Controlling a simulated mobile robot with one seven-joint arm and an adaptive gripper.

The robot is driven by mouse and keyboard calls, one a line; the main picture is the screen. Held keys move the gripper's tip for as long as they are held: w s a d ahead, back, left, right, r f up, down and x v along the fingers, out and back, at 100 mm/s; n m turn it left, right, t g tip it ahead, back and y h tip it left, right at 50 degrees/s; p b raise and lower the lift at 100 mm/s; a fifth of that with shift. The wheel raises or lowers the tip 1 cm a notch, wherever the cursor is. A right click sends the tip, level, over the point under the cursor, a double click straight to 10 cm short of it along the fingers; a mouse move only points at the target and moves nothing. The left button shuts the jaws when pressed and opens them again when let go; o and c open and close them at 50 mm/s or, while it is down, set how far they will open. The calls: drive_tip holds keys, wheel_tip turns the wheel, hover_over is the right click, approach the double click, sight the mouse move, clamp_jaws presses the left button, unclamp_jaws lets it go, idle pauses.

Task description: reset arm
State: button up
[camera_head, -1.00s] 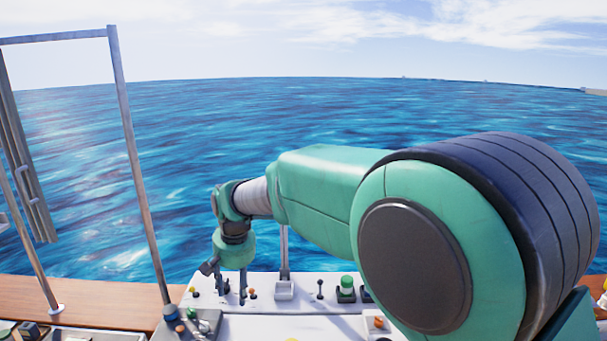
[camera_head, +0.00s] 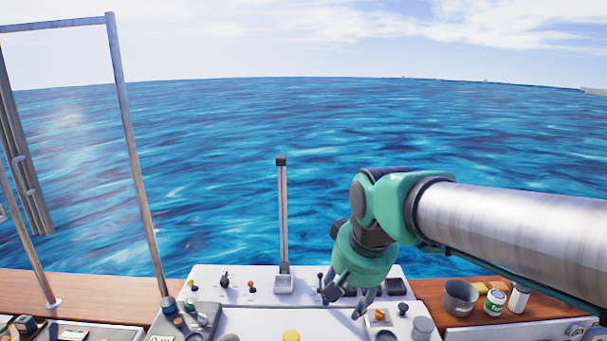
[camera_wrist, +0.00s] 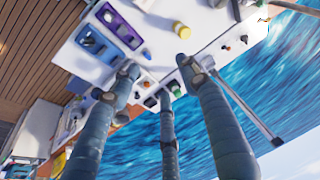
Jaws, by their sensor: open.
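My gripper (camera_head: 348,303) hangs at the end of my green and silver arm, which reaches in from the right in the head view. Its fingers are spread open and empty, pointing down over the right part of the white control console (camera_head: 255,320). In the wrist view my gripper (camera_wrist: 165,75) shows its three dark fingers apart with nothing between them. The console, with its small knobs and switches, lies beyond the fingertips. I cannot tell the exact height of the fingers above it.
A tall lever (camera_head: 283,215) stands upright at the console's back, left of my gripper. A grey pot (camera_head: 459,298), a green-and-white jar (camera_head: 495,302) and a white canister (camera_head: 518,299) stand on the wooden ledge at right. A metal frame (camera_head: 137,170) rises at left. Open water lies behind.

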drive_tip(key=s+d+f+b, duration=0.1)
drive_tip(key=s+d+f, duration=0.1)
drive_tip(key=s+d, duration=0.2)
drive_tip(key=s+d+f+t+b, duration=0.1)
drive_tip(key=s+d, duration=0.3)
drive_tip(key=s, duration=0.4)
drive_tip(key=s+d+f+m+h+b, duration=0.1)
drive_tip(key=s+d+f, duration=0.2)
drive_tip(key=s, duration=0.3)
drive_tip(key=shift+d+f+t, duration=0.25)
drive_tip(key=shift+d+t, duration=0.15)
drive_tip(key=shift+d, duration=0.35)
drive_tip(key=shift+o, duration=0.5)
drive_tip(key=shift+w, duration=0.1)
idle(1.1)
